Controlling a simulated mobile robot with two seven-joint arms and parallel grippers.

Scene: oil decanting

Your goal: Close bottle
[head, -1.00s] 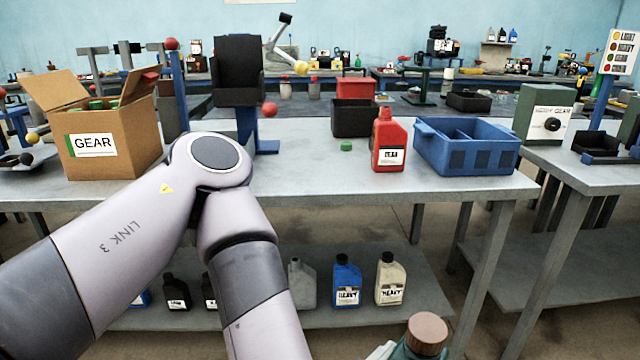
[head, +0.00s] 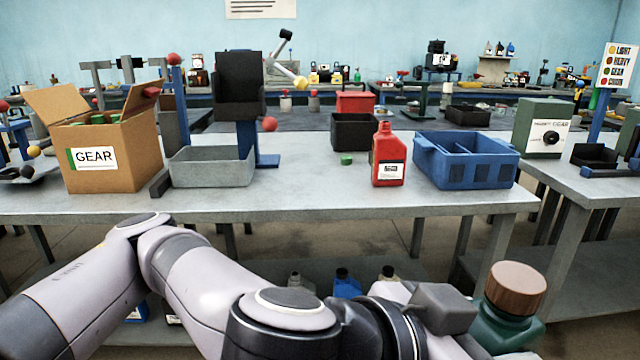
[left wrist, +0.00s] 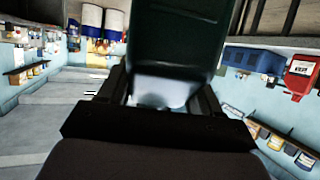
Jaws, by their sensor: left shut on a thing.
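A dark green bottle (head: 496,330) with a brown cap (head: 515,288) on top stands out at the lower right of the head view. I cannot tell how tightly the cap sits. My left gripper (head: 445,308) is shut on this bottle and holds it in front of the table. In the left wrist view the dark green bottle (left wrist: 178,40) fills the space between the fingers of the left gripper (left wrist: 162,92). A red bottle (head: 388,160) stands upright on the table, and a small green cap (head: 346,159) lies left of it. My right gripper is not in view.
The table (head: 300,190) has a bare front strip. On it are a cardboard GEAR box (head: 130,155), a grey tray (head: 212,168), a black bin (head: 354,133) and a blue divided crate (head: 468,165). Bottles stand on the lower shelf. A green machine (head: 543,130) stands at right.

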